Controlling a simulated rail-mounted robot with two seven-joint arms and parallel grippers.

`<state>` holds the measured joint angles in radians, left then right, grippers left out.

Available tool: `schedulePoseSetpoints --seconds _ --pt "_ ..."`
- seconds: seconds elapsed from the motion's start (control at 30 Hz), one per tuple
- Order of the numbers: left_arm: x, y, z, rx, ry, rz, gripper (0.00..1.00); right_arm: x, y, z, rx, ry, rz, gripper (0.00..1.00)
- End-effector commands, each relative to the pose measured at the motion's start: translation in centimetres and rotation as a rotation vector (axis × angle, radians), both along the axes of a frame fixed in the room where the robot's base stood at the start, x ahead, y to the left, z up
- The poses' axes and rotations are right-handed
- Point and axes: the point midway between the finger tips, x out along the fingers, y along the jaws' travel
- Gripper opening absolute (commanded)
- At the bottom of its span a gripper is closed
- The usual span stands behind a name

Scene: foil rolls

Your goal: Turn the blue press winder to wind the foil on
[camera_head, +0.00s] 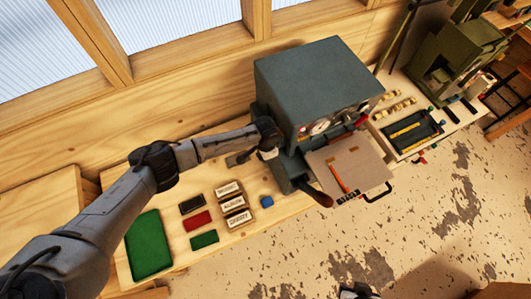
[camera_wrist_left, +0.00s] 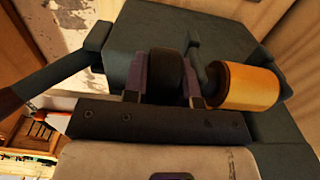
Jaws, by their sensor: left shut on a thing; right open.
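The blue-grey press (camera_head: 315,85) stands on the bench against the wall. My left arm reaches in from the left to its left side, and the left gripper there is mostly hidden. In the left wrist view, my left gripper (camera_wrist_left: 162,92) is shut on a dark round winder knob (camera_wrist_left: 165,65), one finger on each side. A gold foil roll (camera_wrist_left: 243,87) sits just right of the knob, beside the press body. My right gripper (camera_head: 357,291) is open at the bottom edge of the head view, partly cut off and away from the press.
A flat plate (camera_head: 364,163) with an orange strip is in front of the press. Left on the bench are a green pad (camera_head: 148,245), a red block (camera_head: 198,220) and labelled boxes (camera_head: 235,202). A dark tray (camera_head: 410,133) is to the right. The floor in front is clear.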

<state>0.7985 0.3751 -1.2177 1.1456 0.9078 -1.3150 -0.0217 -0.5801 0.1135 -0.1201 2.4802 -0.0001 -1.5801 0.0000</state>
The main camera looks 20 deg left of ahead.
Motion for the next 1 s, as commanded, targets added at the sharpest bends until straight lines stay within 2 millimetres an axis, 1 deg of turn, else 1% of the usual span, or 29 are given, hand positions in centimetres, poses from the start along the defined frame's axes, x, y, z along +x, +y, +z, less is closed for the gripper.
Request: schedulePoseSetpoints --seconds 0.33,0.93,0.97,1.0 --pt "-0.02 -0.04 -0.15 0.094 0.102 0.001 0.02 -0.02 -0.15 -0.26 -0.005 0.0 0.004 0.43" --pt "-0.04 0.06 -0.21 0.115 0.122 0.0 0.02 -0.02 -0.25 -0.32 -0.008 0.001 0.006 0.43" --pt "-0.04 0.06 -0.22 0.115 0.122 0.0 0.28 -0.03 -0.23 -0.32 -0.008 0.001 0.005 0.43" --pt "-0.04 0.06 -0.22 0.115 0.122 0.0 0.32 -0.02 -0.2 -0.32 -0.007 0.001 0.004 0.43"
